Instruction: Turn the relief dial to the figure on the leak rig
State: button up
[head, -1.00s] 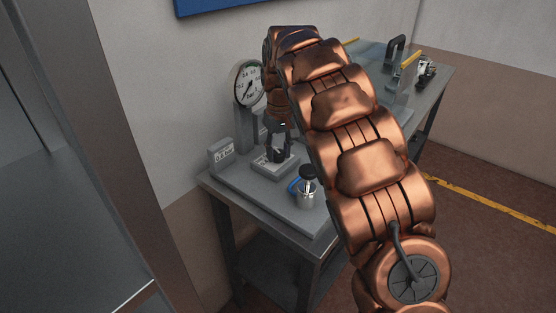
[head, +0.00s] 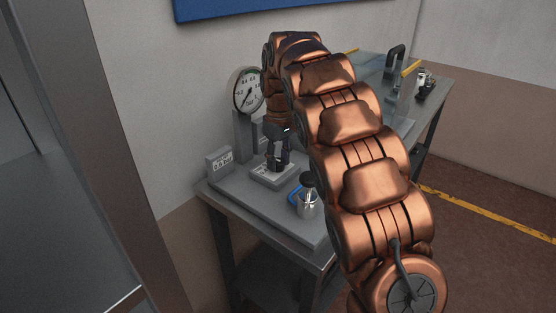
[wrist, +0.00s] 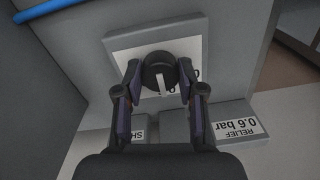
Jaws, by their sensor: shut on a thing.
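The relief dial (wrist: 160,72) is a round black knob with a white pointer line, on a white scale plate (wrist: 129,45) fixed to a grey block. In the wrist view its pointer runs down toward my gripper. My gripper (wrist: 160,86) is shut on the dial, one finger on each side. In the head view my gripper (head: 277,158) points down at the block (head: 270,176), and my wrist hides most of the dial. A tag (wrist: 239,127) reads "RELIEF 0.6 bar"; it stands as a small sign (head: 220,161) left of the block. Most scale figures are hidden.
A round pressure gauge (head: 247,92) stands behind the block. A metal fitting with a black knob and blue lever (head: 307,204) stands right of it, close to my arm. A clear screen with yellow edging (head: 409,80) stands further along the bench (head: 320,258).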

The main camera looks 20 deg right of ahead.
aim_at(280, 162)
jog(key=o, duration=1.1)
jog(key=shift+o, duration=0.2)
jog(key=shift+r, duration=0.1)
jog(key=shift+d+r, duration=0.1)
jog(key=shift+r, duration=3.6)
jog(key=shift+s+r, duration=0.2)
jog(key=shift+s, duration=0.25)
jog(key=s+r+m+p, duration=0.3)
jog(key=s+m+p, duration=0.1)
jog(key=s, duration=1.3)
jog(key=s+f+g+p, duration=0.1)
jog(key=s+f, duration=0.3)
jog(key=s, duration=0.8)
jog(key=s+f+m+p, duration=0.1)
jog(key=s+f+p, duration=0.2)
jog(key=s, duration=1)
jog(key=shift+a+f+g, duration=0.2)
jog(key=shift+f+g, duration=0.15)
jog(key=shift+g, duration=0.05)
